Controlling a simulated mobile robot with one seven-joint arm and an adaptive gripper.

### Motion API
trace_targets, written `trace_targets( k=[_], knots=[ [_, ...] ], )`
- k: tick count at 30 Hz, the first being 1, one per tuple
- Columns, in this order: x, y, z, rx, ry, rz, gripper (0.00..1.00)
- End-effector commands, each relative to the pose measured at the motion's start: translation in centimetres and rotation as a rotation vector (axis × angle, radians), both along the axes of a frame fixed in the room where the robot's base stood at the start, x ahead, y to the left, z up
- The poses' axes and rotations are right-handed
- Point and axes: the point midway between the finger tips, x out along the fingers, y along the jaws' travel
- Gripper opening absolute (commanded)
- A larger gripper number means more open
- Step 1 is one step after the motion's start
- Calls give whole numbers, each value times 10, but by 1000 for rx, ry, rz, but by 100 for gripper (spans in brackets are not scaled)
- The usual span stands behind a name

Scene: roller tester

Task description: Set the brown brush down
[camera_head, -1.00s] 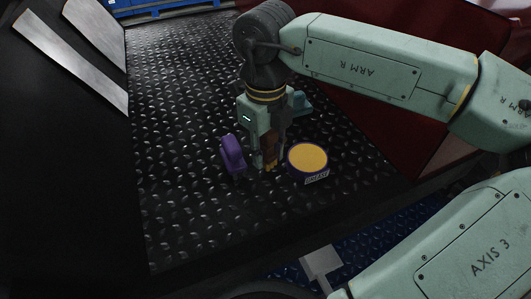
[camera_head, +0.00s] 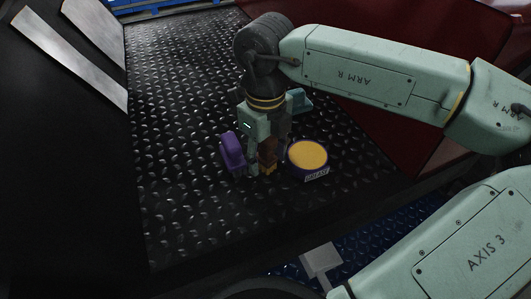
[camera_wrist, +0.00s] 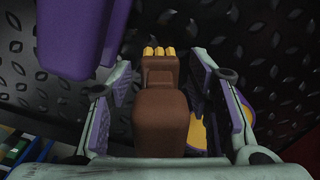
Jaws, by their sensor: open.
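The brown brush (camera_wrist: 160,112) stands between my gripper's fingers in the wrist view, with yellow bristle tufts at its far end. In the head view the brush (camera_head: 267,158) shows partly behind a finger, its yellow end low at the black tread plate (camera_head: 190,200). My gripper (camera_head: 258,160) points down just above the plate. Its fingers (camera_wrist: 165,105) are open, with a gap on each side of the brush in the wrist view. I cannot tell exactly how the bristles meet the plate.
A purple object (camera_head: 232,152) stands close at the gripper's left. A round grease tin (camera_head: 308,155) with a yellow top stands close at its right. A teal object (camera_head: 301,101) is behind. The plate is clear toward the front and left.

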Motion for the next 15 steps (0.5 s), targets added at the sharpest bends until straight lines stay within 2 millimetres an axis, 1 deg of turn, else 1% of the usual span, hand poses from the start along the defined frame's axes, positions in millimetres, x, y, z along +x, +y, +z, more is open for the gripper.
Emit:
trace_targets(
  k=[4, 8, 11, 15],
  knots=[
    [0, 0, 1, 0, 0, 0, 46],
    [1, 0, 8, -1, -2, -1, 46],
    [1, 0, 25, -1, -4, -2, 46],
    [1, 0, 56, -1, -4, -2, 46]
  ],
)
